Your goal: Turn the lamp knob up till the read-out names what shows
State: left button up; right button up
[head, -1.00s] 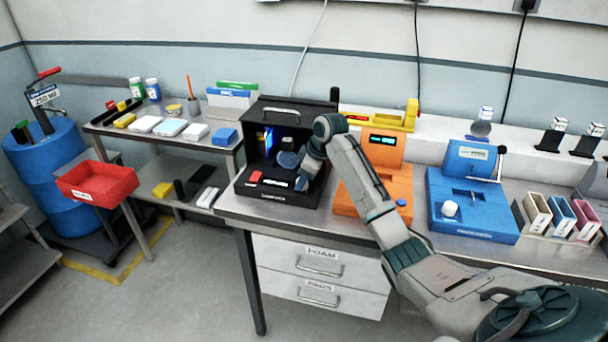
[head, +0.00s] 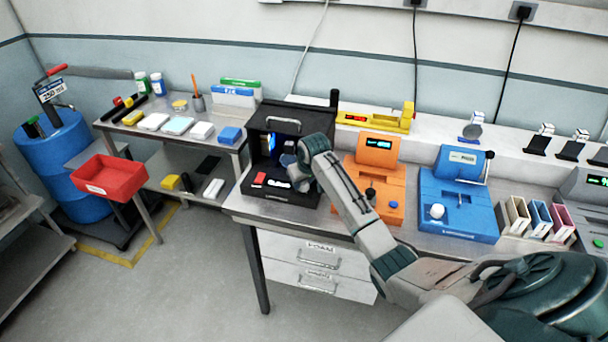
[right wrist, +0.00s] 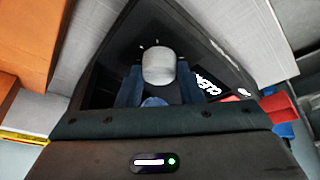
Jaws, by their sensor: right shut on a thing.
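The black lamp box (head: 300,127) stands open-fronted at the left end of the bench, with a bluish glow inside. Its front panel has a red button (head: 260,178) and a small lit read-out (head: 277,184). In the right wrist view the read-out (right wrist: 209,88) shows white letters that seem to start "CLE"; the rest is unclear. My right gripper (head: 291,165) is at the box's front. In the right wrist view its dark blue fingers (right wrist: 158,92) are shut on the pale grey round knob (right wrist: 158,66), one on each side. My left gripper is not in view.
An orange device (head: 378,150) and a blue device (head: 461,165) stand right of the box, with small coloured holders (head: 539,216) beyond. A side table (head: 220,143) with small items and a red tray (head: 108,178) are at left.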

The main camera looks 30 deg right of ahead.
jog(key=shift+m, duration=0.3)
dwell(0.4)
jog(key=o, duration=1)
jog(key=b+v, duration=0.2)
jog(key=v, duration=0.8)
jog(key=shift+s+a+r, duration=0.15)
jog(key=shift+r, duration=0.2)
jog(key=shift+f, duration=0.1)
